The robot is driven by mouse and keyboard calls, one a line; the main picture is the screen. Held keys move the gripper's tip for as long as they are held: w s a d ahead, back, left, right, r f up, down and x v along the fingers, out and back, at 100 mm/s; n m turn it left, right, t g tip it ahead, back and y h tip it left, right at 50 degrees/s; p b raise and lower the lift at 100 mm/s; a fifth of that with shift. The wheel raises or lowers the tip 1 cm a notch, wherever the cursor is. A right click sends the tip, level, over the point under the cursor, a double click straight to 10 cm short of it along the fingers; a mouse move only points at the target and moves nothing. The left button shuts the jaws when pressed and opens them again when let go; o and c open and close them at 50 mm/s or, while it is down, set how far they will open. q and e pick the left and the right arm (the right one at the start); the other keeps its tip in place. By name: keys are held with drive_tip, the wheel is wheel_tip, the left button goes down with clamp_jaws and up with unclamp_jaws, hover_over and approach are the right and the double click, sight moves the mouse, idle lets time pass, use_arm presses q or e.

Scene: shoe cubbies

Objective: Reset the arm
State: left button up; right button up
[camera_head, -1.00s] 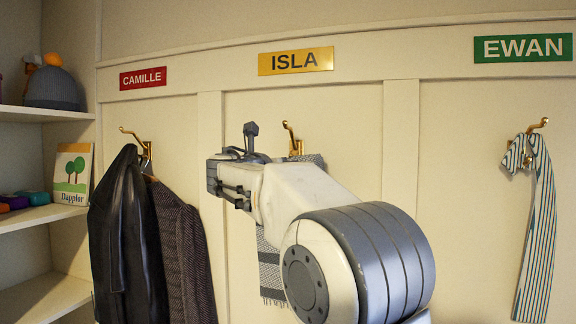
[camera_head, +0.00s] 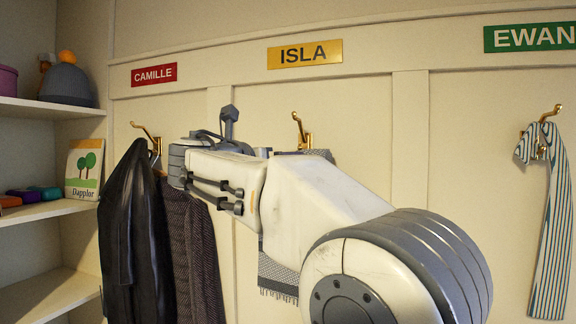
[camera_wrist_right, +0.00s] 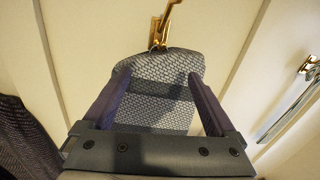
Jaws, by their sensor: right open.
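My right arm reaches up across the middle of the head view, in front of the panel under the yellow ISLA sign (camera_head: 305,54). Its gripper is hidden behind the wrist in that view. In the right wrist view my right gripper (camera_wrist_right: 158,100) is open, its two fingers spread apart. A grey patterned scarf (camera_wrist_right: 155,75) hangs from a brass hook (camera_wrist_right: 160,30) and shows between and beyond the fingers. The scarf's lower end (camera_head: 278,275) shows below my arm in the head view. I cannot tell whether the fingers touch it. My left gripper is not in view.
Under the red CAMILLE sign (camera_head: 154,75), a black jacket (camera_head: 135,235) and a dark woven coat (camera_head: 192,250) hang at left. A striped scarf (camera_head: 552,220) hangs at right under the green EWAN sign (camera_head: 530,37). Shelves (camera_head: 50,211) with several items stand far left.

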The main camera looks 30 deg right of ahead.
drive_tip(key=s+a+f+m+g+y, duration=0.1)
drive_tip(key=s+a+f+m+y, duration=0.15)
drive_tip(key=a+f, duration=0.45)
drive_tip(key=s+a+f+m+g+y, duration=0.1)
drive_tip(key=s+a+f+m+y, duration=0.2)
drive_tip(key=f, duration=0.9)
drive_tip(key=s+a+f+m+g+y, duration=0.1)
drive_tip(key=s+a+f+y, duration=0.2)
drive_tip(key=a+f+y, duration=0.45)
drive_tip(key=s+a+f+m+g+y, duration=0.1)
drive_tip(key=s+a+f+m+g, duration=0.1)
drive_tip(key=s+f+m, duration=0.2)
drive_tip(key=s+a+f+m+g+y, duration=0.1)
drive_tip(key=s+a+f+m+g, duration=0.1)
drive_tip(key=s+f, duration=0.6)
drive_tip(key=s+a+f+m+g+y, duration=0.1)
drive_tip(key=s+a+f+m+g, duration=0.1)
drive_tip(key=s+a+f+m, duration=0.2)
drive_tip(key=s+f+m, duration=0.1)
drive_tip(key=s+f, duration=0.2)
drive_tip(key=s, duration=0.4)
drive_tip(key=shift+m+g, duration=0.3)
drive_tip(key=shift+m, duration=0.05)
drive_tip(key=shift+w+d, duration=0.1)
